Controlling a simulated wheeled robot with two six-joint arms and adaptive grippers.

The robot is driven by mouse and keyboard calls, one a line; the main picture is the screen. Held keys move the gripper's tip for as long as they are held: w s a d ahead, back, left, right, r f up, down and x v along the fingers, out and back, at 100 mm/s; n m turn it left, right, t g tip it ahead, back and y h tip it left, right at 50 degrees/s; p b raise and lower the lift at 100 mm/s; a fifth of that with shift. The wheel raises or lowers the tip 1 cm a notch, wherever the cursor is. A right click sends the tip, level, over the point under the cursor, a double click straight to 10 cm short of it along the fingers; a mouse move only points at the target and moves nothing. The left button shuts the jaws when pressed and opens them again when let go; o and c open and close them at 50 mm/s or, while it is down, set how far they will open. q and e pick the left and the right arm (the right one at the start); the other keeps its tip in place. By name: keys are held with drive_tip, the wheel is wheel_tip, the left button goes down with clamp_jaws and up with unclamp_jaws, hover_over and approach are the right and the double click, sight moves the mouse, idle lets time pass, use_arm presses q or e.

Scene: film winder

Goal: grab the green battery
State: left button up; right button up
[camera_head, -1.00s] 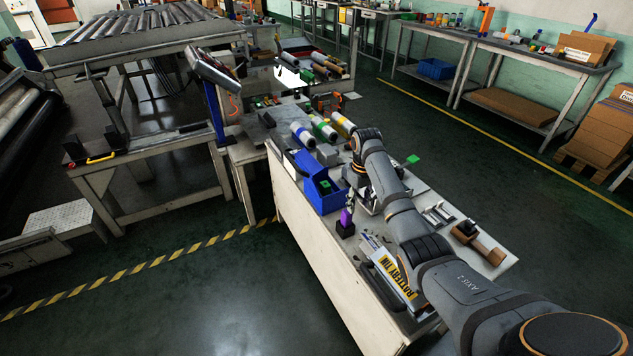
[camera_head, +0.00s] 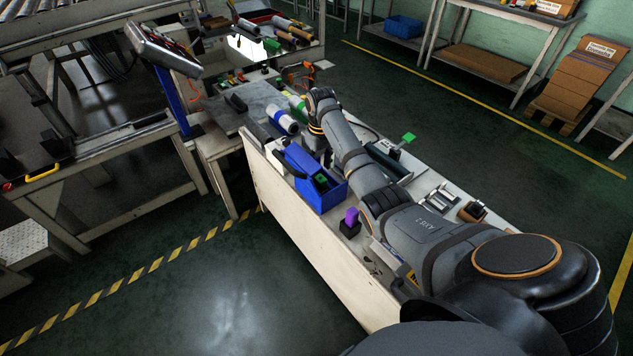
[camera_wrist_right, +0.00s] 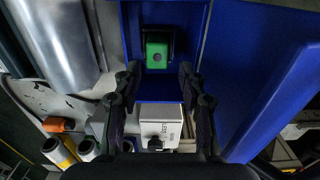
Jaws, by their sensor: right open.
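The green battery (camera_wrist_right: 157,50) is seen from above in the right wrist view, in a dark surround inside the blue bin (camera_wrist_right: 125,20). In the head view, a small green patch (camera_head: 321,180) shows inside the same blue bin (camera_head: 325,200) on the workbench. My right gripper (camera_wrist_right: 157,72) is open and empty, its two dark fingers reaching toward the battery from below in the wrist view. The battery lies between and just beyond the fingertips, apart from them. In the head view my arm hides much of this gripper. My left gripper is not in view.
The bin's blue walls stand close around the fingers. A white labelled box (camera_wrist_right: 160,125) shows between the fingers. A purple item (camera_head: 351,216) in a black holder stands near the bin.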

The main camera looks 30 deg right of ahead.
sight(320, 178)
drive_tip(key=shift+s+f, duration=0.15)
drive_tip(key=shift+f, duration=0.65)
drive_tip(key=f, duration=0.4)
drive_tip(key=f+b, duration=0.1)
drive_tip(key=f, duration=0.1)
drive_tip(key=shift+w+d, duration=0.2)
drive_tip(key=shift+w, duration=0.05)
drive_tip(key=shift+r, duration=0.1)
drive_tip(key=shift+c, duration=0.4)
clamp_jaws()
